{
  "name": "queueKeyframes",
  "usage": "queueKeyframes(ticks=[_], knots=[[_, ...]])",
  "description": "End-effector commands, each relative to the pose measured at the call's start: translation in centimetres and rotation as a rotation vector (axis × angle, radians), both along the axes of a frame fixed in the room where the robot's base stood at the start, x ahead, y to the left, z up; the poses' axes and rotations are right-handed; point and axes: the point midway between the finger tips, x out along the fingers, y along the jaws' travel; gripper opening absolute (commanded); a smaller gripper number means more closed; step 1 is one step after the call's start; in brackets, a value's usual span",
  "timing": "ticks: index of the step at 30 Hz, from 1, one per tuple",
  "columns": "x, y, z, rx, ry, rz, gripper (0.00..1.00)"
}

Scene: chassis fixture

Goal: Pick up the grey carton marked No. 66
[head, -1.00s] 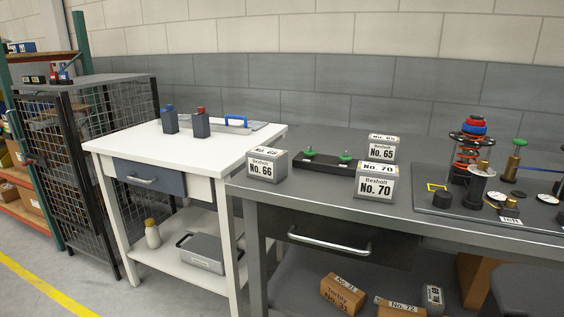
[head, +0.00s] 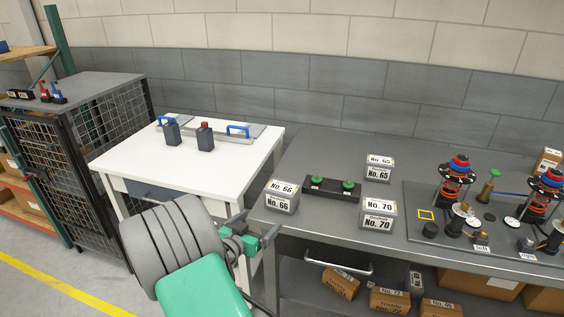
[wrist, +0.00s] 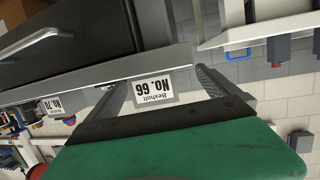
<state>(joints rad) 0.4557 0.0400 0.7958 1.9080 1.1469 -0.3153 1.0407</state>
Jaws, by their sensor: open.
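The grey carton marked No. 66 (head: 281,203) stands upright at the left end of the grey workbench, its white label facing front. In the wrist view the carton (wrist: 154,92) shows upside down between the two fingers, beyond them. My gripper (wrist: 160,84) is open and empty in the wrist view. In the head view my gripper (head: 262,228) is in front of the bench's left end, below and left of the carton and apart from it.
The carton No. 70 (head: 378,217), the carton No. 65 (head: 378,170) and a black fixture with green knobs (head: 331,188) stand right of the carton. A white table (head: 245,158) with two dark bottles stands left. The grey bench's edge (head: 330,233) lies near my gripper.

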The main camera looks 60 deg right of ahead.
Motion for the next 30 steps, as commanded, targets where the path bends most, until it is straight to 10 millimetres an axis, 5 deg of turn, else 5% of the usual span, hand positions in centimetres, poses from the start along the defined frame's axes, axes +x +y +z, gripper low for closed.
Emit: queueKeyframes(ticks=[1,5,25,30], knots=[[-1.4,-1.3,2.9,-0.076,0.003,-0.012,1.00],[-2.5,-2.9,5.0,-0.220,-0.008,0.021,1.00],[-2.2,-13.6,5.3,-0.242,-0.013,0.033,1.00],[-2.0,-14.8,5.0,-0.243,-0.013,0.036,1.00]])
